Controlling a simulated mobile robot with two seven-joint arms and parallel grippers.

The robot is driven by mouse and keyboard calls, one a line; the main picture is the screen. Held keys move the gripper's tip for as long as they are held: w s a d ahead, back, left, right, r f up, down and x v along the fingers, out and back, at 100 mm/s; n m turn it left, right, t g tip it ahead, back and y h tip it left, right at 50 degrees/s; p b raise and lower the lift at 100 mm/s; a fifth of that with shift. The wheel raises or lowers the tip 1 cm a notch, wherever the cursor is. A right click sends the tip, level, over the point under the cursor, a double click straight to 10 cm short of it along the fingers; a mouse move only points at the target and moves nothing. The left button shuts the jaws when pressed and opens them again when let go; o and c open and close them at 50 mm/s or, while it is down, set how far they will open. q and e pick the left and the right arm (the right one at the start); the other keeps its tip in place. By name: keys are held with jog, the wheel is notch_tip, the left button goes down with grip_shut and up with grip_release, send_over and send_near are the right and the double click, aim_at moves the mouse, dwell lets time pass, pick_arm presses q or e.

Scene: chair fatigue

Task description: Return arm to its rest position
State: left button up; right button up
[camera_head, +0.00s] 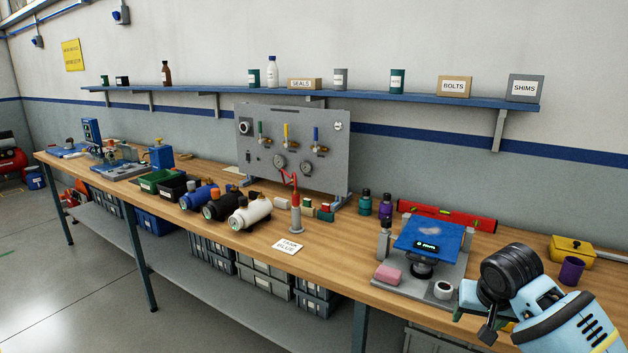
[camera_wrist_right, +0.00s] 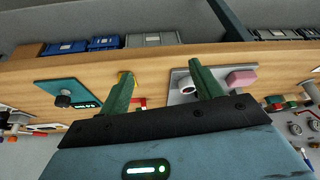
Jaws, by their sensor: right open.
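My right gripper (camera_head: 478,312) is at the lower right of the head view, over the front of the workbench (camera_head: 350,265). In the right wrist view my right gripper (camera_wrist_right: 163,82) shows two green fingers spread apart with nothing between them. In that view the bench appears turned over, with the fingers reaching across its top. My right arm (camera_head: 570,320) comes in from the lower right corner. My left gripper is not in view.
Near the right gripper are a grey fixture with a blue plate (camera_head: 430,237), a pink block (camera_head: 388,274), a white ring (camera_head: 443,290), a purple cup (camera_head: 571,270) and a yellow box (camera_head: 572,251). A gauge panel (camera_head: 255,165) stands behind. The floor (camera_head: 70,290) at left is clear.

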jog(key=s+a+f+n+t+y, duration=0.1)
jog(key=s+a+f, duration=0.2)
jog(key=f, duration=0.4)
jog(key=s+a+f+n+y, duration=0.1)
jog(key=s+a+f, duration=0.25)
jog(key=f, duration=0.35)
jog(key=s+a+f+n+t+y, duration=0.1)
jog(key=s+a+f+n, duration=0.2)
jog(key=f, duration=0.4)
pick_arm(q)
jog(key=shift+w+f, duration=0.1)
pick_arm(e)
jog(key=s+a+f+t, duration=0.1)
jog(key=s+f, duration=0.3)
jog(key=s, duration=0.7)
jog(key=s+a+f+n+t, duration=0.1)
jog(key=s+a+f+t, duration=0.1)
jog(key=s, duration=0.9)
jog(key=shift+s+a+f, duration=0.15)
jog(key=shift+s+f, duration=0.25)
jog(key=shift+f, duration=0.45)
